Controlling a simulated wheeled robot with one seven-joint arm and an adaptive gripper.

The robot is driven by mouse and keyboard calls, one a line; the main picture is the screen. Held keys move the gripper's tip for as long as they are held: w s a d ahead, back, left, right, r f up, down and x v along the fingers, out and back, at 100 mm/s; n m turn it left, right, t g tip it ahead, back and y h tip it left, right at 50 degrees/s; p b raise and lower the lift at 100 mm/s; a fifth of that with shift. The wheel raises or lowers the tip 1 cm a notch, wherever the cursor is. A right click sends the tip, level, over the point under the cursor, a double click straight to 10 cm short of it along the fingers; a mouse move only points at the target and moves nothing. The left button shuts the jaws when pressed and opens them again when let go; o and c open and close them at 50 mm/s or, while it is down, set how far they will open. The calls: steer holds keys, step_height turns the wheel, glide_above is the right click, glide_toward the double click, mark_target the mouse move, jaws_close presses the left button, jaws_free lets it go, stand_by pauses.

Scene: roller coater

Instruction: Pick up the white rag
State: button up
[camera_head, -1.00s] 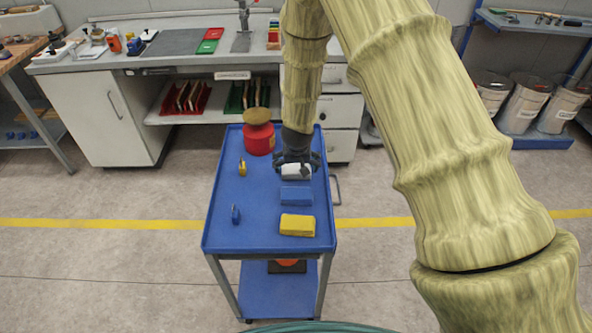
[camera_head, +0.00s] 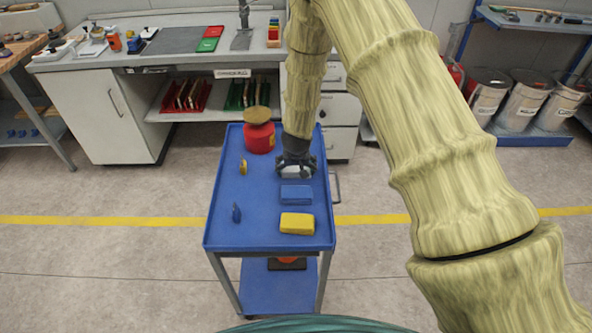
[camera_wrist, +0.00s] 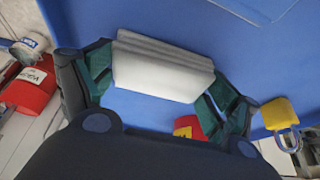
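The white rag (camera_head: 295,173) is a folded, block-shaped cloth on the blue cart top (camera_head: 225,215), mostly hidden under my gripper (camera_head: 296,166) in the head view. In the wrist view the rag (camera_wrist: 163,72) lies crosswise between the two fingers of my gripper (camera_wrist: 168,80). The fingers are spread, one at each short end of the rag, very close to it. I cannot tell whether the pads touch it.
A blue block-like item (camera_head: 296,195) and a yellow one (camera_head: 297,223) lie nearer on the cart. A red can (camera_head: 259,139) stands at the back left. The cart's middle is free.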

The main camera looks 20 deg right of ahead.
mark_target(296, 168)
steer(key=shift+r, duration=0.1)
steer(key=shift+r+b, duration=0.4)
steer(key=shift+r, duration=0.1)
steer(key=shift+r+b, duration=0.4)
steer(key=shift+r, duration=0.5)
steer(key=s+a+b, duration=0.1)
steer(key=s+a, duration=0.1)
steer(key=s, duration=0.2)
steer(key=s+a+r+b, duration=0.1)
steer(key=s+a+b, duration=0.1)
steer(key=s, duration=0.3)
steer(key=s+a+r+b, duration=0.1)
steer(key=s+a, duration=0.3)
steer(key=shift+s+a+b, duration=0.2)
steer(key=shift+s+b, duration=0.1)
steer(key=shift+s, duration=0.05)
